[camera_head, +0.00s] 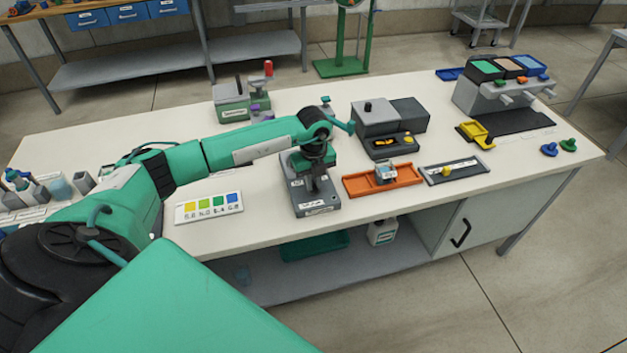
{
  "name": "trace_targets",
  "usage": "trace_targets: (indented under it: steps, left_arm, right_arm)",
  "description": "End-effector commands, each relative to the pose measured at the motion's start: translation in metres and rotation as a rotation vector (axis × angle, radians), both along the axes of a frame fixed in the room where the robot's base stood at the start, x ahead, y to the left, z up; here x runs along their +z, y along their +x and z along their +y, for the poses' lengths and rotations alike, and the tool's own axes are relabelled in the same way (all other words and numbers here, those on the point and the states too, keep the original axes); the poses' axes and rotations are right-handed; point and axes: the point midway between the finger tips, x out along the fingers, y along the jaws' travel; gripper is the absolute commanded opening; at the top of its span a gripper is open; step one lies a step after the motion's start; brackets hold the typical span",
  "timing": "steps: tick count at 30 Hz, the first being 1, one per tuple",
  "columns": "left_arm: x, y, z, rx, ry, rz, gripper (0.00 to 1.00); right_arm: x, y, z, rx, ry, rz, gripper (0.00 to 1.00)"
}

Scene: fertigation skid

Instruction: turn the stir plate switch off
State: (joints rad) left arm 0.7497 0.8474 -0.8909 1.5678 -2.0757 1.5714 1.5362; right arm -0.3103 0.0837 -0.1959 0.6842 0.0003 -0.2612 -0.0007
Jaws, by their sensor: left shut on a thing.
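My left arm reaches in from the left, and my left gripper (317,181) points down onto this device. The gripper is shut on a small part there, which seems to be the switch. The fingers and wrist hide that part, so its position cannot be read. My right gripper is not in view.
An orange tray (361,182) holding a small clear container and a grey tray (454,170) lie to the right. A dark grey box unit (378,119) stands behind. A colour chart (209,208) lies left. The front right of the bench (520,178) is clear.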

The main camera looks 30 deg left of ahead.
Motion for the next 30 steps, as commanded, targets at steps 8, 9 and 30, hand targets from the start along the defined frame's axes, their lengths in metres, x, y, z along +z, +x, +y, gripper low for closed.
trace_targets:
  steps: [8, 9, 30]
  left_arm:
    - [0.002, 0.001, 0.000, 0.261, 0.000, -0.003, 0.00]
    - [0.002, 0.001, 0.000, 0.297, 0.000, -0.003, 0.00]
    - [0.002, 0.002, 0.001, 0.657, 0.001, -0.004, 0.00]
  right_arm:
    - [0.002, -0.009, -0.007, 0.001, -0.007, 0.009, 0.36]
    - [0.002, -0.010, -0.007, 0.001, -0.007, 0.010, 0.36]
    - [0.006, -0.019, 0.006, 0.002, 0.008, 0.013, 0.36]
